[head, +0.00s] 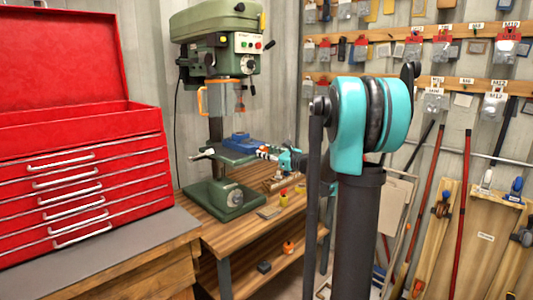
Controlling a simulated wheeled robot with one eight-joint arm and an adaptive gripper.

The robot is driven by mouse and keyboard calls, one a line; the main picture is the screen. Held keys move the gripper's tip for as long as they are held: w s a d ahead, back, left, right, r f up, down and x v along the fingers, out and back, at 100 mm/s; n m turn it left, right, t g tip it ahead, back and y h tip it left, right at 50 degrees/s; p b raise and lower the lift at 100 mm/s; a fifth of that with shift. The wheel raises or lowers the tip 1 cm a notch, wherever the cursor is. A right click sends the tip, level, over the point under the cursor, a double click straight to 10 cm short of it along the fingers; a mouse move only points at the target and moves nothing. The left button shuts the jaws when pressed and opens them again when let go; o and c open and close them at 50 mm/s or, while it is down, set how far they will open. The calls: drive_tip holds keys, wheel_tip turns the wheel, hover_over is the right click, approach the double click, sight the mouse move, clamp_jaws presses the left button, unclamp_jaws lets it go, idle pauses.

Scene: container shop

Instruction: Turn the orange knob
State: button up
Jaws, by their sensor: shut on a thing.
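My gripper (262,151) is small in the head view, at the right edge of the drill press table (222,156). It reaches in from the right, behind my teal arm. It is shut on a small part there. A bit of orange shows at the fingers, which looks like the orange knob (270,156), mostly hidden by the gripper. The green drill press (213,28) stands upright on a wooden bench, with a blue vise (240,139) on its table.
A red tool chest (80,180) stands open at left on a grey-topped bench. Small items lie on the wooden bench (232,233), and an orange-and-black object (288,247) is on its lower shelf. Boards and poles lean at right below hanging bags.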

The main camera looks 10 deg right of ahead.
drive_tip(key=o, duration=1.2)
drive_tip(key=shift+c, duration=0.2)
drive_tip(key=shift+d, duration=0.1)
drive_tip(key=v, duration=1.2)
